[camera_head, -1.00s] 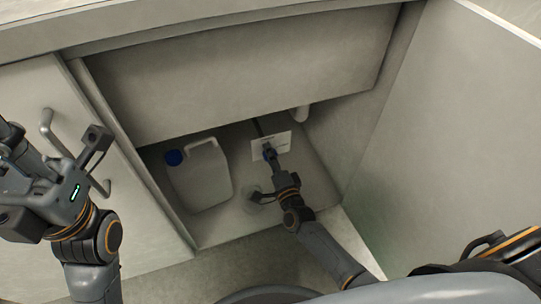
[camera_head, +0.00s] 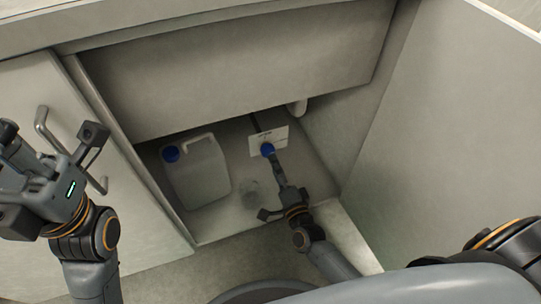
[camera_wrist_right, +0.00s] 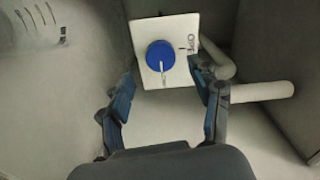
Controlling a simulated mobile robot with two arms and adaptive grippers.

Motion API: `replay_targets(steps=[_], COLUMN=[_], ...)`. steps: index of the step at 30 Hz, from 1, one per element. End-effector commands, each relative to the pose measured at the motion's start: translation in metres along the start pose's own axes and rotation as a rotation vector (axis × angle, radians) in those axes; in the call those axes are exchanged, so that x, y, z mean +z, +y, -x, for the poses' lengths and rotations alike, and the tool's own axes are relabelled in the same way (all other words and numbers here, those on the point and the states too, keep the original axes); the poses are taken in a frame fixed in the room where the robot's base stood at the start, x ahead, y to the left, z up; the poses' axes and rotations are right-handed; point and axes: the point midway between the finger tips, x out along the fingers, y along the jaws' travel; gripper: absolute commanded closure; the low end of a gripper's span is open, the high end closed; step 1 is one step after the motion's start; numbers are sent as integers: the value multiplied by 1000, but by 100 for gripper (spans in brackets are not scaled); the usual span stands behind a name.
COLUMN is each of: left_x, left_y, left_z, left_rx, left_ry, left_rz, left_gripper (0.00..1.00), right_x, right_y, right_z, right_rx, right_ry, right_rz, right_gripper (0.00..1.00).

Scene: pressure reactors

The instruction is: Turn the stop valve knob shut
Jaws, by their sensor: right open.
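The stop valve knob (camera_head: 267,149) is a round blue knob on a white plate (camera_head: 276,135) inside the cabinet. In the right wrist view the knob (camera_wrist_right: 159,54) shows a pale pointer line running downward, and partly hidden dark lettering starting "OPE" stands on the plate's right side. My right gripper (camera_wrist_right: 163,82) is open, its two fingers spread to the left and right below the knob, with nothing between them. In the head view this gripper (camera_head: 277,166) is just in front of the knob. My left gripper (camera_head: 14,150) is at the left edge, partly cut off.
A white jug (camera_head: 198,172) with a blue cap stands left of the plate in the cabinet. Pale pipes (camera_wrist_right: 262,91) run to the right of the plate. A cabinet door with a handle (camera_head: 45,125) is on the left, and a large pale panel (camera_head: 460,140) is on the right.

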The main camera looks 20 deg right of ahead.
Motion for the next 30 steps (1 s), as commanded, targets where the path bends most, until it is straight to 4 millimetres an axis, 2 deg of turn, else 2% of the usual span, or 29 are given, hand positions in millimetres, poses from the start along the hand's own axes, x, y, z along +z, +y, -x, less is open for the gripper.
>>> replay_targets(steps=[3, 9, 30], left_x=[0, 0, 0], left_y=[0, 0, 0], left_z=[0, 0, 0], left_rx=[1, 1, 1], left_ry=[-1, -2, -2], left_rz=[0, 0, 0], left_gripper=[82, 82, 82], right_x=[0, 0, 0], right_y=[1, 0, 0], right_z=[25, 47, 52], right_rx=[2, 0, 0], right_ry=[0, 0, 1], right_rz=[0, -1, -1], right_gripper=[37, 37, 37])
